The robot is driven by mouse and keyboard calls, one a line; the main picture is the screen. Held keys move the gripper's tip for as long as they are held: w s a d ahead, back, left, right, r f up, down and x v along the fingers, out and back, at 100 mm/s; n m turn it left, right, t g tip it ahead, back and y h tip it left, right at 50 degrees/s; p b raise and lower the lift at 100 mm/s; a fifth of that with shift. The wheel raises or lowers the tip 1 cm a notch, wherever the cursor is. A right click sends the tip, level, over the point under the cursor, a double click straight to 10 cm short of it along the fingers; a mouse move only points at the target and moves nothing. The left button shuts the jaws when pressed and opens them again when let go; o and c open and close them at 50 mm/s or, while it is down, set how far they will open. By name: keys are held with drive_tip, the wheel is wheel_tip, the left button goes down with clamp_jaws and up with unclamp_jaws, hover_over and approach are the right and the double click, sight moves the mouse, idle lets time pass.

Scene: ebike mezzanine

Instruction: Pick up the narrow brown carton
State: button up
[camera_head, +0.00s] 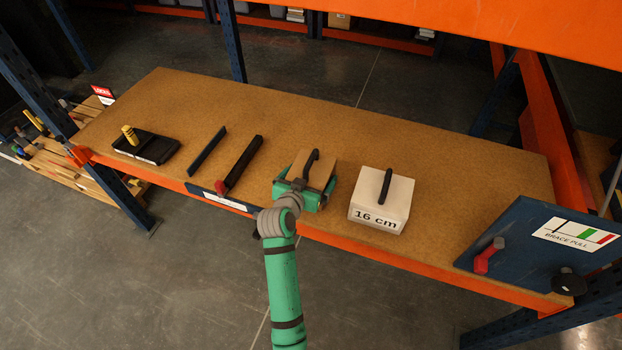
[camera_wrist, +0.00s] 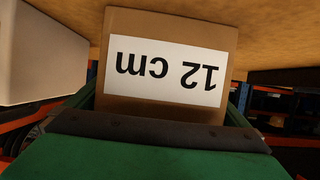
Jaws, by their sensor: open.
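The narrow brown carton (camera_head: 322,172) stands on the wooden shelf board, with a dark handle on its top. In the wrist view the brown carton (camera_wrist: 170,20) fills the middle, and its white label reads "12 cm" upside down. My green gripper (camera_head: 306,192) is at the carton's front side, partly around its lower part. In the wrist view the gripper's green parts show at both sides of the carton's lower end. The jaws are open. Contact between the fingers and the carton cannot be made out.
A white carton (camera_head: 396,200) marked "16 cm" stands close to the right. Two dark bars (camera_head: 242,165) and a black tray (camera_head: 146,146) lie to the left. A blue "BRACE PULL" panel (camera_head: 510,240) is at the right end. The shelf board (camera_head: 450,165) is clear behind the cartons.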

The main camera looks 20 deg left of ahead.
drive_tip(key=c, duration=1.3)
drive_tip(key=shift+r, duration=0.1)
drive_tip(key=shift+c, duration=0.2)
